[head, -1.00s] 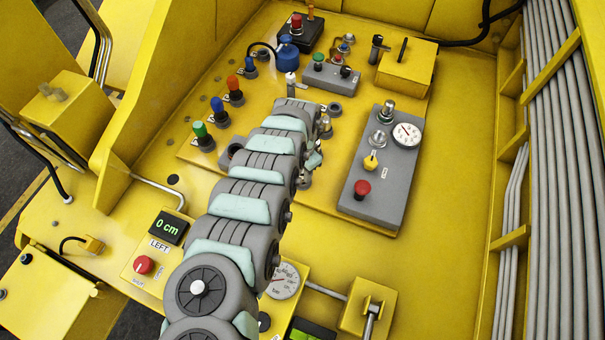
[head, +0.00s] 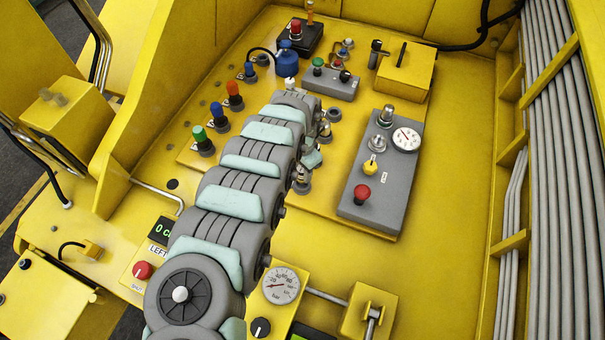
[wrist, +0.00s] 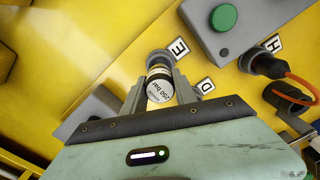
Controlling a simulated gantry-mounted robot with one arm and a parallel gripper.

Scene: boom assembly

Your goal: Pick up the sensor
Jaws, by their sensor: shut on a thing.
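In the wrist view, the sensor (wrist: 159,86) is a short cylinder with a pale face printed with a "bar" rating and a dark band round its side. My gripper (wrist: 159,78) has its two grey fingers on either side of it and is shut on it. The sensor's far end meets a round grey fitting (wrist: 157,57) beside the E and D labels; I cannot tell whether it is seated there or apart from it. In the head view, my arm hides most of the gripper and I cannot make out the held sensor.
A grey box with a green button (wrist: 224,17) and a black connector with an orange cable (wrist: 268,65) are close by in the wrist view. In the head view, a grey gauge panel (head: 372,200) stands right of my arm. Coloured plugs (head: 219,114) stand left. Yellow floor is clear at right.

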